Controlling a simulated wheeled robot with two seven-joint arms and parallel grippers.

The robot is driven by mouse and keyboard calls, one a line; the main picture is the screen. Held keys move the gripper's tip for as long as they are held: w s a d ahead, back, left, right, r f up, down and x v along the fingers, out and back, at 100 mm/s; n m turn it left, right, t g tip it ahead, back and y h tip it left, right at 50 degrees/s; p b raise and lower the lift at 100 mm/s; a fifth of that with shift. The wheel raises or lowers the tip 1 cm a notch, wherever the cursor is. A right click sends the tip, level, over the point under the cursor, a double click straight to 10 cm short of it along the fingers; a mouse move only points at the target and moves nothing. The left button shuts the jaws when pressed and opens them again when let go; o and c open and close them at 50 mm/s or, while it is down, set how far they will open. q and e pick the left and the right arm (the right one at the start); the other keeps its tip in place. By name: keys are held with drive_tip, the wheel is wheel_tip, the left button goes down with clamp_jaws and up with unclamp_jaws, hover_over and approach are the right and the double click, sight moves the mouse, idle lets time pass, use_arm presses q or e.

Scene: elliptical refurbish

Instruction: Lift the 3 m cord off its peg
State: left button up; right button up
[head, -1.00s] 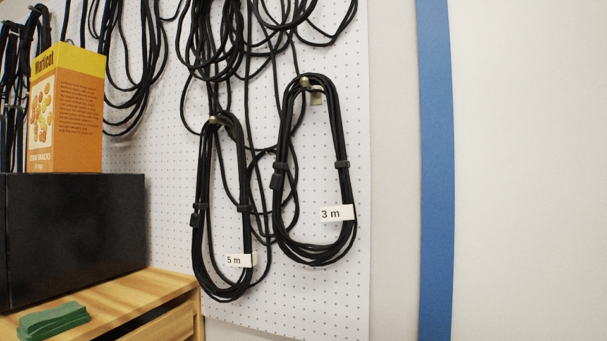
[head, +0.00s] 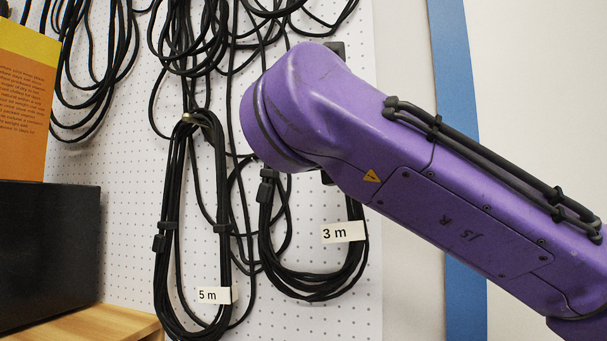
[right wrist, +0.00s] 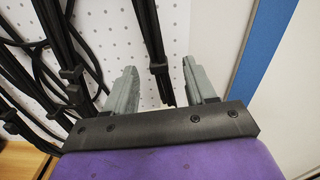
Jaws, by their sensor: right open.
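The 3 m cord (head: 315,285) is a black looped bundle on the white pegboard, with a white "3 m" label (head: 343,232). My purple right arm hides its top and its peg in the head view. In the right wrist view my right gripper (right wrist: 160,66) is open, its two grey fingers pointing at the board. One tied black strand (right wrist: 150,35), apparently the right side of the 3 m loop, shows between the fingers. I cannot tell how deep it sits between them. My left gripper is not in view.
The 5 m cord (head: 170,240) hangs close on the left, with more loose black cords above and behind. A black box (head: 45,250) and an orange carton (head: 22,110) stand at the left by a wooden unit (head: 105,325). A blue wall stripe (head: 455,60) runs at right.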

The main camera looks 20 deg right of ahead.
drive_tip(key=p+x, duration=0.2)
drive_tip(key=x, duration=0.4)
drive_tip(key=shift+w+f, duration=0.15)
drive_tip(key=shift+w, duration=0.3)
drive_tip(key=shift+w+d, duration=0.1)
drive_tip(key=shift+d, duration=0.1)
drive_tip(key=shift+a, duration=0.1)
clamp_jaws()
